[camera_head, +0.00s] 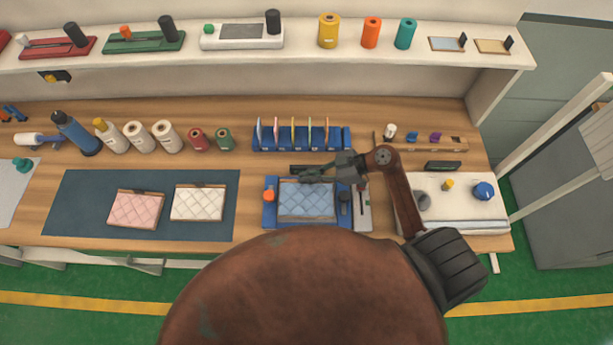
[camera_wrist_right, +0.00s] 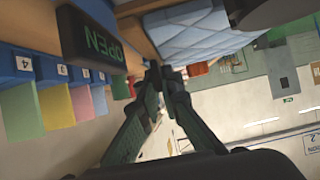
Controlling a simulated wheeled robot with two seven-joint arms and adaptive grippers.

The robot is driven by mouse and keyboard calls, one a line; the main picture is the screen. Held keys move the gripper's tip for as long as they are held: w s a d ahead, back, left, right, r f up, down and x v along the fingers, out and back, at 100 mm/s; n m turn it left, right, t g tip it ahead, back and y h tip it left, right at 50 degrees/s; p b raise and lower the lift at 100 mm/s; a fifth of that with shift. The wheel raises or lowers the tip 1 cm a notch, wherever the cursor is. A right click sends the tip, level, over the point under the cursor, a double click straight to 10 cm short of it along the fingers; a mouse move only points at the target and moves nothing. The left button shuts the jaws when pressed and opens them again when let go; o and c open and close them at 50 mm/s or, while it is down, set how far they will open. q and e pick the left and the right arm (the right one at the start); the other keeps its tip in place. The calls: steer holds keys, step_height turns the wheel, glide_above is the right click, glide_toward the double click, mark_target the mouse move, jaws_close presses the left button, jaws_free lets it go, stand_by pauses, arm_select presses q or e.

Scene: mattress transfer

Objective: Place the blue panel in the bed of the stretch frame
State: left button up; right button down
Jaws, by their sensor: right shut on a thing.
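The blue quilted panel (camera_head: 307,203) lies within the outline of the blue stretch frame (camera_head: 269,219), between its orange and black side knobs. I cannot tell whether it rests flat in the bed or hangs slightly above it. My right gripper (camera_head: 312,174) is at the panel's far edge, coming in from the right. In the right wrist view the fingertips (camera_wrist_right: 155,72) are close together beside the panel (camera_wrist_right: 195,28). They are shut on its edge; the exact contact is hard to see. My left gripper is not in view.
A dark OPEN display (camera_wrist_right: 88,42) stands close to the right gripper. Behind is a blue numbered rack (camera_head: 300,143) with coloured cards. Pink (camera_head: 136,209) and white (camera_head: 198,203) quilted panels lie on the dark mat (camera_head: 75,205) to the left. A white tray (camera_head: 455,212) is at right.

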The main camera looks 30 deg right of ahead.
steer(key=shift+f, duration=0.1)
steer(key=shift+f, duration=0.35)
steer(key=shift+f, duration=0.15)
steer(key=c, duration=2.1)
jaws_free()
steer(key=shift+r, duration=0.3)
steer(key=v, duration=1.2)
steer(key=shift+r, duration=0.3)
